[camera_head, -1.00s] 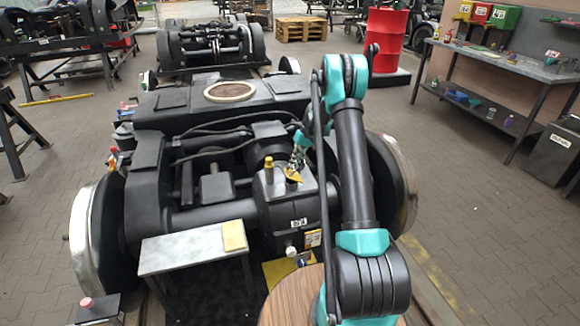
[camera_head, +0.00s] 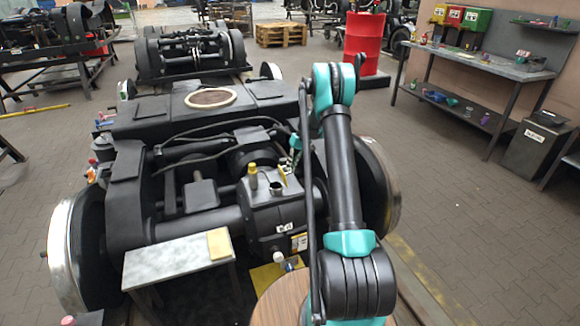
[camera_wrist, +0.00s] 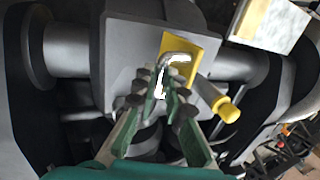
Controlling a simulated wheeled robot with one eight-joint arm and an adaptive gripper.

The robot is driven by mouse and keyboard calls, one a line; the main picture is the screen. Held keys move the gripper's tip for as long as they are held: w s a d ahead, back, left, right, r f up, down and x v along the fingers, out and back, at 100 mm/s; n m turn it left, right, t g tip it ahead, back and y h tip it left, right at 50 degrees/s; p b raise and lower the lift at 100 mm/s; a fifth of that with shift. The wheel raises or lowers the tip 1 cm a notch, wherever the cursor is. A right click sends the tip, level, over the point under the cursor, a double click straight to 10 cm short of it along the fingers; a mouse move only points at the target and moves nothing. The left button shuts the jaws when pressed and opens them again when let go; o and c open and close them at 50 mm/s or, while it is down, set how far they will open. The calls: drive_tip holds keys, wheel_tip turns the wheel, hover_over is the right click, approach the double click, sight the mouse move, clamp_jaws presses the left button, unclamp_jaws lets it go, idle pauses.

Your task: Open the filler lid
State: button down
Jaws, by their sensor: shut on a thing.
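The filler lid is a small yellow plate (camera_head: 284,178) on top of the dark gearbox housing (camera_head: 268,212). In the wrist view the yellow lid (camera_wrist: 203,50) carries a bent, pale metal handle (camera_wrist: 176,60). My gripper (camera_wrist: 162,88) is shut on this handle with its green fingers. In the head view my gripper (camera_head: 295,155) is small and partly hidden by my arm.
A yellow-capped post (camera_head: 252,176) stands close left of the lid; it also shows in the wrist view (camera_wrist: 222,103). Black hoses (camera_head: 225,135) run behind the housing. A grey bench plate (camera_head: 175,262) stands in front, and a wheel (camera_head: 378,185) is to the right.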

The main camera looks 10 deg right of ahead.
drive_tip(key=shift+w+d, duration=0.2)
drive_tip(key=c, duration=1.6)
unclamp_jaws()
drive_tip(key=v, duration=1.2)
drive_tip(key=shift+o, duration=0.2)
